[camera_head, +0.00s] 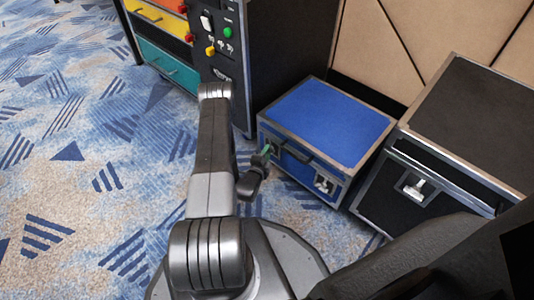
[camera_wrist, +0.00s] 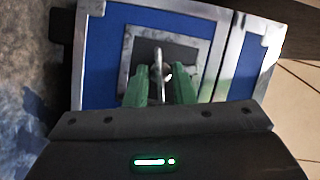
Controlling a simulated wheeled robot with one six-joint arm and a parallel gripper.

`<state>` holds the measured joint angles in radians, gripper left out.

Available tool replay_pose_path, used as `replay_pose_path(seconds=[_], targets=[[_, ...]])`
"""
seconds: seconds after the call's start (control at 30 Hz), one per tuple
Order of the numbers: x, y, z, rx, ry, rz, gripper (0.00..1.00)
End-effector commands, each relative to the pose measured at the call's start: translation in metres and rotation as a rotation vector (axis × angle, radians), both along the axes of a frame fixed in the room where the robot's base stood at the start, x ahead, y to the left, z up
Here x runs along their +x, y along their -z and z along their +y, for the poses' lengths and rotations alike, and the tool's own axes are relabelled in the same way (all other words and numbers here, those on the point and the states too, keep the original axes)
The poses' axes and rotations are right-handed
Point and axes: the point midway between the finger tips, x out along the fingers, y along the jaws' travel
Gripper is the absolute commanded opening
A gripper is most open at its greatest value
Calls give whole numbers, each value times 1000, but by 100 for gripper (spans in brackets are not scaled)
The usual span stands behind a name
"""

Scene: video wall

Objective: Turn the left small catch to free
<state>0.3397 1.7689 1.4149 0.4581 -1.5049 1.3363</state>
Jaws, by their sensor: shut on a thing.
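A blue case (camera_head: 325,112) with metal edges stands on the carpet, its front facing my arm. Its left small catch (camera_wrist: 158,56) is a silvery tab on a square metal plate in the wrist view. In the head view this catch is mostly hidden by my gripper (camera_head: 266,156). In the wrist view the green fingers of my gripper (camera_wrist: 160,78) are shut on the tab, one on each side. The right small catch (camera_head: 324,184) is on the same front face, with nothing touching it.
A dark handle (camera_head: 298,154) sits between the catches. A black case (camera_head: 440,150) with its own catch stands close on the right. A dark cabinet (camera_head: 238,62) with coloured buttons and drawers stands behind left. The carpet (camera_head: 75,150) at left is clear.

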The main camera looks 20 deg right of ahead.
Motion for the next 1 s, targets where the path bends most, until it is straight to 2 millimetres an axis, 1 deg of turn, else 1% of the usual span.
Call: replay_pose_path(seconds=[1.0], targets=[[6, -4, 2, -366, -3, 882, 0]])
